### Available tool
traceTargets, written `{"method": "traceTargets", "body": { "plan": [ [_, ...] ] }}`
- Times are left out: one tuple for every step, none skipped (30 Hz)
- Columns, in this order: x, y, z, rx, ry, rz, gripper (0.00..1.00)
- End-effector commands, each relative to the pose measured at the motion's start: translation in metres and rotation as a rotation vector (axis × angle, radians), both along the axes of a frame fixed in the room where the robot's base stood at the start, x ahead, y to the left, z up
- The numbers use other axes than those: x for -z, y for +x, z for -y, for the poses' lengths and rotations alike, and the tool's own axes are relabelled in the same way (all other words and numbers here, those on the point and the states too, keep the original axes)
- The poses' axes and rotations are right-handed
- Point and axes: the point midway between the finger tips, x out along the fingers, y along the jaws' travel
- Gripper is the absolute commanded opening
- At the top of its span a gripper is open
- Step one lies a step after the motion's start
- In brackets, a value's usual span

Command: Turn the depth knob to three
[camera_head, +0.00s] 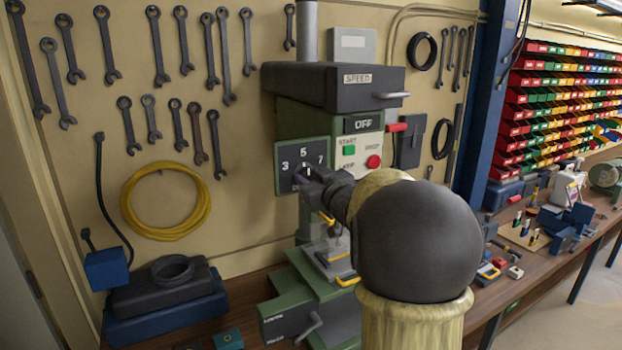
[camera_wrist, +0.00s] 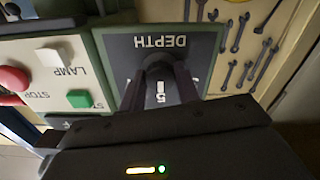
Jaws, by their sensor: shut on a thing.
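The depth panel (camera_head: 285,160) is a dark plate on the front of the green drill press, with 3, 5 and 7 in white. In the wrist view it appears upside down, with the word DEPTH (camera_wrist: 160,42). The dark depth knob (camera_wrist: 159,72) is at its middle, partly hidden by my fingers. A white mark near the knob lines up with the 5. My gripper (camera_head: 308,181) reaches the panel from the right in the head view. In the wrist view its two fingers (camera_wrist: 160,80) are shut on the knob, one on either side.
Right of the panel are a green START button (camera_head: 349,150), a red STOP button (camera_head: 373,162) and a LAMP switch. The press table (camera_head: 325,258) is below. Wrenches and a yellow cable coil (camera_head: 128,205) hang on the wall. A blue case (camera_head: 165,318) stands at left.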

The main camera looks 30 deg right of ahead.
Motion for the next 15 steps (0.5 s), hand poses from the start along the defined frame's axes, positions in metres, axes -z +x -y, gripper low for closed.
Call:
{"method": "traceTargets", "body": {
  "plan": [
    [-0.0006,-0.0003,-0.0002,-0.001,-0.009,0.003,0.09],
    [-0.0006,-0.0003,-0.0001,-0.001,-0.016,0.004,0.09],
    [-0.0004,-0.0004,-0.0001,-0.001,-0.026,0.005,0.09],
    [-0.0003,-0.0004,0.0001,0.0,-0.035,0.006,0.09],
    [-0.0002,-0.0004,0.0001,0.0,-0.045,0.007,0.09],
    [0.0,-0.0004,0.0002,0.0,-0.06,0.007,0.09],
    [0.0002,-0.0004,0.0002,0.0,-0.074,0.008,0.09],
    [0.0005,-0.0004,0.0003,0.0,-0.089,0.008,0.09],
    [0.001,-0.0005,0.0004,0.0,-0.11,0.008,0.09],
    [0.0014,-0.0005,0.0005,0.0,-0.129,0.008,0.09],
    [0.0016,-0.0006,0.0006,0.001,-0.148,0.009,0.09],
    [0.0016,-0.0006,0.0007,0.001,-0.174,0.011,0.09],
    [0.0016,-0.0006,0.0007,0.0,-0.197,0.013,0.09],
    [0.0017,-0.0006,0.0007,0.0,-0.22,0.014,0.09],
    [0.0019,-0.0007,0.0007,0.0,-0.253,0.014,0.09]
  ]
}}
